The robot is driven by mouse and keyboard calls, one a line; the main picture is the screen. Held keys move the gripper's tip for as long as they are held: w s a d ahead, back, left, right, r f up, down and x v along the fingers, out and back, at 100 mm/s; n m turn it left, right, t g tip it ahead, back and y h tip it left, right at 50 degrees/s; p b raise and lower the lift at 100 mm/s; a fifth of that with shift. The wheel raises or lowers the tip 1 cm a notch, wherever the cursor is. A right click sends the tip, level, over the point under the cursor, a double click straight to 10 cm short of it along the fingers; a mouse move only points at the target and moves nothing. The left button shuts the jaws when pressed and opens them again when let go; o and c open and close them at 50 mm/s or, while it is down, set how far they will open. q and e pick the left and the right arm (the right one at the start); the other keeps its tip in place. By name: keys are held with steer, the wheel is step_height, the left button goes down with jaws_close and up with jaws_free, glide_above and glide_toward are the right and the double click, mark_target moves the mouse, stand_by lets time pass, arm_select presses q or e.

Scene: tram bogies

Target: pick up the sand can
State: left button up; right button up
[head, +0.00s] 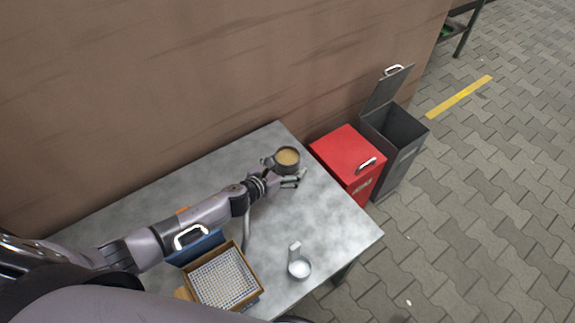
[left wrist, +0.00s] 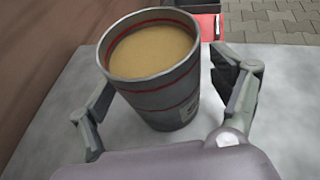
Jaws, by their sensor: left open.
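The sand can (head: 288,158) is a grey metal can with red bands, filled with tan sand, standing upright near the far end of the grey table. It also shows large in the left wrist view (left wrist: 155,75). My left gripper (head: 284,176) reaches in from the left and is at the can. In the left wrist view its open fingers (left wrist: 170,95) stand on either side of the can, with the can between them; I cannot tell whether either finger touches it. The can's lower front is partly hidden by the gripper in the head view. My right gripper is not in view.
A wooden-framed tray (head: 256,272) with a white grid and a blue box (head: 197,247) lie at the table's near left. A red bin (head: 348,151) and an open grey bin (head: 410,140) stand beyond the table's right end.

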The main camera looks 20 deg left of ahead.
arm_select(q)
steer(key=shift+w+d+f, duration=0.25)
steer(key=shift+w, duration=0.35)
steer(key=shift+c, duration=0.4)
steer(key=c, duration=1.3)
steer(key=shift+o, duration=0.2)
steer(key=shift+r, duration=0.2)
